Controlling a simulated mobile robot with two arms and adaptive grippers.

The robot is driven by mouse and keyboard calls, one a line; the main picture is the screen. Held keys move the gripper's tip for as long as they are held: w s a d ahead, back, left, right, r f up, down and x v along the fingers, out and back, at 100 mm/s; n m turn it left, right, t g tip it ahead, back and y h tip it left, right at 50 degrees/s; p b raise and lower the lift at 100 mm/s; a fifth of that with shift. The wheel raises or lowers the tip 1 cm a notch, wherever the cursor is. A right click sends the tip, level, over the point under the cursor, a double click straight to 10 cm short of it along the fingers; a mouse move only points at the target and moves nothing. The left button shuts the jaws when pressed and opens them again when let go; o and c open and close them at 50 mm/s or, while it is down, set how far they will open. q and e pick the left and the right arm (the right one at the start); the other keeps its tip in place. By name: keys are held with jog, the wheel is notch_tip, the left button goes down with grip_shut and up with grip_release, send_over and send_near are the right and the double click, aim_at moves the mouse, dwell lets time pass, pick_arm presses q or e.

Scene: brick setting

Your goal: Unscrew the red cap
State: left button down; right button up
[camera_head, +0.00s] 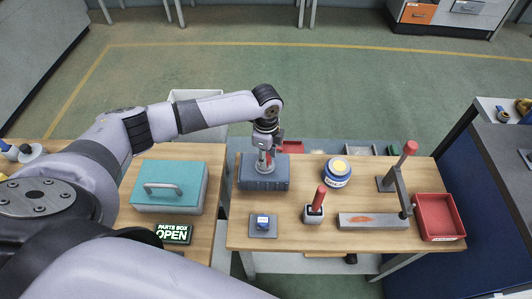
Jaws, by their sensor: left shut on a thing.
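My left gripper (265,165) points straight down over the dark blue-grey block (263,183) on the wooden table. Its fingers are shut on a small red thing at the top of the block, which I take to be the red cap (270,161). The fingers hide most of the cap, so I cannot tell whether it is still seated on what is below it. My right gripper is not in view.
A teal parts box (170,185) stands left on a separate table.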

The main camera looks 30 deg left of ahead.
pick_arm(q)
jog(key=shift+r+n+p, duration=0.1)
jog(key=shift+n+p, duration=1.8)
jog(key=shift+n, duration=0.4)
jog(key=shift+n+p, duration=0.3)
jog(key=shift+n, duration=0.2)
jog(key=shift+w, duration=0.1)
jog(key=shift+n+p, duration=0.4)
jog(key=shift+p, duration=0.05)
jog(key=shift+n+p, duration=0.6)
jog(key=shift+n, duration=0.3)
jog(key=shift+f+n, duration=0.2)
jog(key=shift+n, duration=0.5)
jog(key=n, duration=0.3)
jog(key=shift+a, duration=0.1)
